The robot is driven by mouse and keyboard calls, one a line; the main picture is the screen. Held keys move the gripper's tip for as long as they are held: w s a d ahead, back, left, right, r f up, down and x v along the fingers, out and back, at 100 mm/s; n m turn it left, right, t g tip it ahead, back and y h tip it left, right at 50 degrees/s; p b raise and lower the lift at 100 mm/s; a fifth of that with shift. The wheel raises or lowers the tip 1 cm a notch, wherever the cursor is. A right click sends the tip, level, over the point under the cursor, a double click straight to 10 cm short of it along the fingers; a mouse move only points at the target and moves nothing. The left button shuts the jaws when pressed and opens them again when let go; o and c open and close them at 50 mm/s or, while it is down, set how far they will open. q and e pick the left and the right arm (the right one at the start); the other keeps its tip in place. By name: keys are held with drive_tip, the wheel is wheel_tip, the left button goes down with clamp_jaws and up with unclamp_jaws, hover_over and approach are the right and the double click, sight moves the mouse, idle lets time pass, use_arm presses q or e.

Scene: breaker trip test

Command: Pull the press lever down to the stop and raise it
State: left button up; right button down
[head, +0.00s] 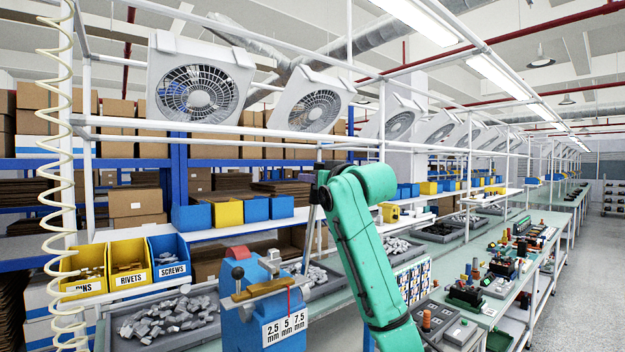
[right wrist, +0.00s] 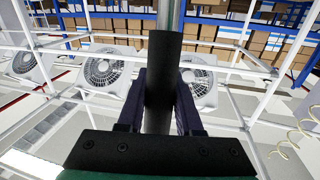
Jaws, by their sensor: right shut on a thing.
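The blue press (head: 238,325) stands at the front centre of the head view. It has a brass-coloured bar, a red pointer and a plate (head: 285,327) marked 2.5, 5 and 7.5 mm. A grey lever rod (head: 308,240) rises steeply behind it to my right gripper (head: 322,188), high above the press. In the right wrist view my right gripper (right wrist: 162,95) is shut around the lever's black grip (right wrist: 164,65), with a dark finger on each side. The lever's lower end is hidden behind the press. My left gripper is not in view.
Yellow and blue bins (head: 127,262) marked pins, rivets and screws stand at the left. Grey trays of metal parts (head: 165,318) lie around the press. A white frame post (head: 68,130) and coiled hose (head: 55,200) stand at the left. The long green bench runs right.

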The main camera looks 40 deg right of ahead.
drive_tip(key=shift+f, duration=0.25)
